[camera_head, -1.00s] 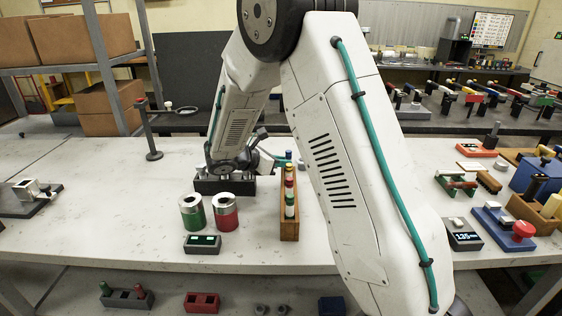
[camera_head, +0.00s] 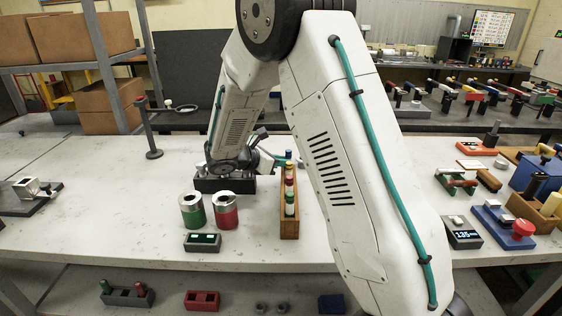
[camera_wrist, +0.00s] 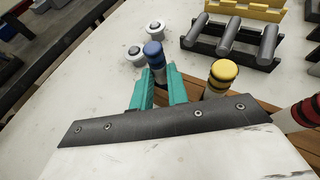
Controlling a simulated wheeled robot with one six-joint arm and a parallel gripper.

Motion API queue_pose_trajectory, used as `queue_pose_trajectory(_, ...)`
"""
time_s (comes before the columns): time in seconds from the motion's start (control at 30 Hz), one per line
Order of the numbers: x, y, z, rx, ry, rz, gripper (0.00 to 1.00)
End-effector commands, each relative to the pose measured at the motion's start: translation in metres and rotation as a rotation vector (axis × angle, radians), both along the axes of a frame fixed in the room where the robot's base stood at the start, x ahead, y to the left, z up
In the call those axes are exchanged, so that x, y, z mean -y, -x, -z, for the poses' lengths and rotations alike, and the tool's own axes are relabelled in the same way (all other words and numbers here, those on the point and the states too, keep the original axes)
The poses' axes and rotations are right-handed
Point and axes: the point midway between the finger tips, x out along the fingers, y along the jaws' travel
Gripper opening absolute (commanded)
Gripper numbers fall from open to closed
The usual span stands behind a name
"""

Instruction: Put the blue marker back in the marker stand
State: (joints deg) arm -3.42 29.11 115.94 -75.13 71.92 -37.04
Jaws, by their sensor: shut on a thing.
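The blue marker (camera_wrist: 153,52), white-bodied with a blue cap, is between the teal fingers of my gripper (camera_wrist: 160,86) in the wrist view. The gripper is shut on it. The marker stand (camera_head: 289,228) is a long narrow wooden block on the bench; its wood also shows beside the fingers in the wrist view (camera_wrist: 191,90). Other markers stand upright in it, including a yellow-capped one (camera_wrist: 222,74) and a red-and-black-topped one (camera_wrist: 304,113). My gripper (camera_head: 281,160) is at the stand's far end in the head view. The marker's lower end is hidden, so I cannot tell whether it is seated.
A green can (camera_head: 192,211) and a red can (camera_head: 223,211) stand left of the stand, behind a small display box (camera_head: 203,242). A dark rack (camera_wrist: 232,38) and two white-topped round pieces (camera_wrist: 134,54) lie beyond my fingers. The front left bench is clear.

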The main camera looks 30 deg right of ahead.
Motion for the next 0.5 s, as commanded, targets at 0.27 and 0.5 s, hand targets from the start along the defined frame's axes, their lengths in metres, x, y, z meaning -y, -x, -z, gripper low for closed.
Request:
queue_pose_trajectory(0.27,0.0000,0.0001,0.0001,0.000,0.000,0.000,0.00)
queue_pose_trajectory(0.5,0.0000,0.0001,0.0001,0.000,0.000,0.000,0.35)
